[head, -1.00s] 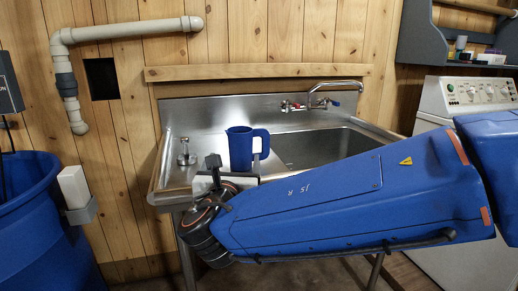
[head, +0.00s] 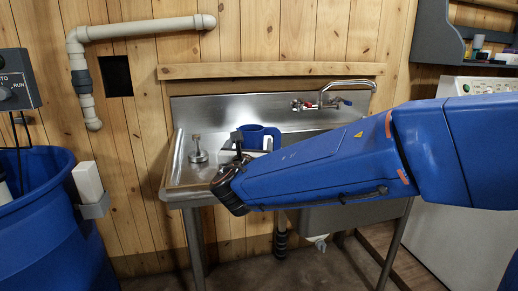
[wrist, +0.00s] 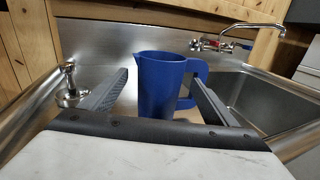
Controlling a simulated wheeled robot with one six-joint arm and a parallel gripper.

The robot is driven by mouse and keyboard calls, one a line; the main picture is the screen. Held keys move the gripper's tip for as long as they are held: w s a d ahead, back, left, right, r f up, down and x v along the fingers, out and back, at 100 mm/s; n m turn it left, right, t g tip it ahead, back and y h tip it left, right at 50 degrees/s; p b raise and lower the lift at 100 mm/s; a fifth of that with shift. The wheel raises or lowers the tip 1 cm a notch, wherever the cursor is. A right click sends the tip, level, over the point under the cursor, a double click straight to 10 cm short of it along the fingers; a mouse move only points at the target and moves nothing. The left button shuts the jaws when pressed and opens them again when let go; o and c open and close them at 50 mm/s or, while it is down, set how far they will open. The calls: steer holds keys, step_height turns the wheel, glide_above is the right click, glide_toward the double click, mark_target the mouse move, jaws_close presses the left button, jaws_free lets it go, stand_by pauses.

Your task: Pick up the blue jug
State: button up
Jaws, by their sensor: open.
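The blue jug (wrist: 160,86) stands upright on the steel drainboard, its handle to the right. In the head view my arm hides most of the jug, and only its upper part and handle (head: 258,133) show. My gripper (wrist: 160,88) is open, with one finger to the left of the jug and the other to the right, near the handle. The fingers look apart from the jug body. Whether the right finger touches the handle, I cannot tell. In the head view my gripper (head: 238,148) is mostly hidden behind my own arm.
The steel sink basin (wrist: 262,100) lies right of the jug. A wall tap (head: 328,100) is behind it. A metal fitting (head: 198,150) stands on the drainboard to the left. A blue bin (head: 40,225) is at far left, and a white appliance (head: 435,210) at right.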

steer(key=w, duration=0.4)
steer(key=shift+d+f, duration=0.1)
steer(key=shift+f, duration=0.2)
steer(key=shift+w, duration=0.5)
steer(key=shift+r, duration=0.1)
steer(key=c, duration=1.8)
